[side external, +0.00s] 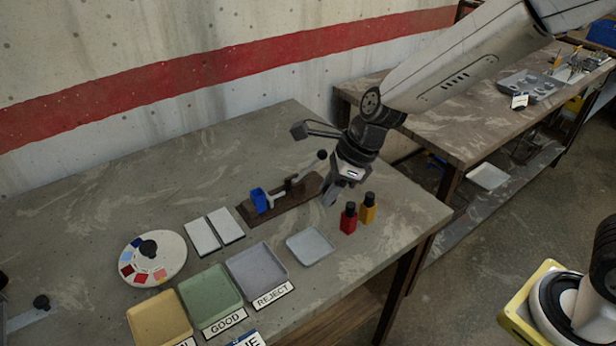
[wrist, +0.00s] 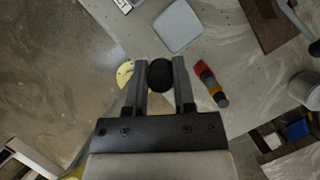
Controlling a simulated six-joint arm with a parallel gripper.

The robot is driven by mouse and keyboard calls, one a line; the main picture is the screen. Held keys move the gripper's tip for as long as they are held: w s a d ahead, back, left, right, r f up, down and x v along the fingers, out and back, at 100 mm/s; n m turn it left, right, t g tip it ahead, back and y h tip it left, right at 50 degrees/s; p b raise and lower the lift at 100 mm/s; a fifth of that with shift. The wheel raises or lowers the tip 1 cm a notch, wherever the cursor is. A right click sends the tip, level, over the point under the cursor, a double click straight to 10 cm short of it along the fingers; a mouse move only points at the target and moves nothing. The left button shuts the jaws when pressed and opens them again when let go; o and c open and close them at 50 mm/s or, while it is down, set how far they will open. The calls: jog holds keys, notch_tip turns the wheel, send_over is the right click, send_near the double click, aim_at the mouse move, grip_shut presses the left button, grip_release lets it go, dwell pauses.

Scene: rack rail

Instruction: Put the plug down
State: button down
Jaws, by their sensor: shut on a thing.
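My gripper (side external: 332,192) is above the grey table, close to the red and yellow black-capped pieces. In the wrist view its two fingers (wrist: 160,82) are closed on a dark round thing, which I take to be the plug (wrist: 161,75). Only its black rounded end shows between the fingers. In the side external view I cannot make the plug out, and whether it touches the table is unclear.
A red piece (side external: 348,218) and a yellow piece (side external: 368,208) stand beside the gripper. A small grey tray (side external: 310,247) is in front. A brown rail board (side external: 300,193) with a blue block (side external: 260,201) lies left. The GOOD tray (side external: 210,297) and REJECT tray (side external: 257,270) are nearer.

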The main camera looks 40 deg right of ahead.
jog(key=s+d+f, duration=0.2)
jog(key=s, duration=0.7)
jog(key=shift+s+d+f, duration=0.25)
jog(key=shift+d+f, duration=0.1)
jog(key=shift+f, duration=0.05)
send_over(303, 247)
jog(key=s+d, duration=0.1)
jog(key=shift+s+d+f, duration=0.1)
jog(key=shift+f, duration=2.25)
jog(key=shift+s+d+f, duration=0.1)
jog(key=shift+f, duration=2.2)
jog(key=shift+w+a+f, duration=0.1)
jog(key=shift+w+f, duration=0.15)
jog(key=shift+f, duration=1.6)
jog(key=shift+f, duration=0.15)
